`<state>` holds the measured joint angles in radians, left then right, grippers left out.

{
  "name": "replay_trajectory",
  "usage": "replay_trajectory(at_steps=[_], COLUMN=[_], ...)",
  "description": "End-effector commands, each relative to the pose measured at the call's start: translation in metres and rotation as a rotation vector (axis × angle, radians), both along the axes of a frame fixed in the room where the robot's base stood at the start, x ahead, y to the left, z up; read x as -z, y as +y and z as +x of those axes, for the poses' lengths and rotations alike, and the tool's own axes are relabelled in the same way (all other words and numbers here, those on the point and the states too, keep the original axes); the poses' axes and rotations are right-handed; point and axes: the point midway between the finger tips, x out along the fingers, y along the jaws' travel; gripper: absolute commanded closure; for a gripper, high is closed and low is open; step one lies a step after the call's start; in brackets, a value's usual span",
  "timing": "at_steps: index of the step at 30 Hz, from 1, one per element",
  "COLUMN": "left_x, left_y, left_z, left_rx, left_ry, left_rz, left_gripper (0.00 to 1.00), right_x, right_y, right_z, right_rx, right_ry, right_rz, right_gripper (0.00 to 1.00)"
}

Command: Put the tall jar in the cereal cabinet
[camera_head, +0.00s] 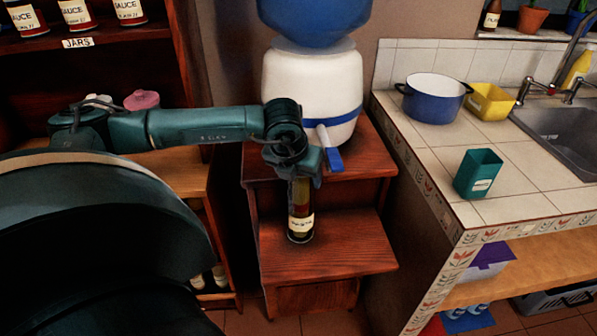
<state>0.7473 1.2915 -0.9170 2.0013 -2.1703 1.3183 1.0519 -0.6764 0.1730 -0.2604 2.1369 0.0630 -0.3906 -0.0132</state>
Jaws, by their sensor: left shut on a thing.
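The tall jar (300,212) is a slim dark bottle-like jar with a pale label. It stands upright over the lower wooden step (340,250) of a small stand; whether it touches the step I cannot tell. My left gripper (298,178) comes down from above and is shut on the jar's upper part, which it hides. At the left is a dark wood cabinet (100,36) with sauce jars on its upper shelf and a label reading "JARS". No label for cereal shows. My right gripper is not in view.
A water dispenser (315,85) stands on the upper step just behind my gripper. At the right, a tiled counter (530,165) holds a blue pot (432,105), a yellow container (490,102) and a green cup (478,174). My left arm crosses in front of the cabinet.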

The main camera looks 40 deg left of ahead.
Motion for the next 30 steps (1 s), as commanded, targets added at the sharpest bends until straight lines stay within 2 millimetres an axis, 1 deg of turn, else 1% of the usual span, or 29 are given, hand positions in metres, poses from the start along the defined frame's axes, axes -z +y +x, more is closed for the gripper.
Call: replay_trajectory(at_steps=[1,6,9,15,19,20,23,30], left_x=[0.002,0.001,0.001,0.001,-0.006,-0.007,-0.023,-0.072], left_y=[0.0,0.0,0.0,0.0,0.0,0.0,-0.003,-0.011], left_z=[0.0,0.0,0.0,0.0,0.0,-0.001,-0.007,-0.027], left_rx=[0.0,0.0,0.0,0.0,0.0,0.001,0.001,0.0], left_ry=[0.001,0.001,0.001,0.001,0.001,-0.001,-0.003,-0.004], left_rz=[0.0,0.0,0.0,0.0,0.001,0.001,0.001,0.001], left_gripper=[0.33,0.19,0.12,0.12,0.12,0.12,0.12,0.12], right_x=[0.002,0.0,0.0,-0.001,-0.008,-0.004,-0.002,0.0], right_y=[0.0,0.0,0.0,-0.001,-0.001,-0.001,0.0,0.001], right_z=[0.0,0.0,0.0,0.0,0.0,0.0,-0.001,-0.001], right_rx=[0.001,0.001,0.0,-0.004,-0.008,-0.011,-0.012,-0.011], right_ry=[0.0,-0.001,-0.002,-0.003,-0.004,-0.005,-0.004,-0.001], right_rz=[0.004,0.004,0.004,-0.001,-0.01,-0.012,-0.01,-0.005], right_gripper=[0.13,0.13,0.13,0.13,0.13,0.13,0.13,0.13])
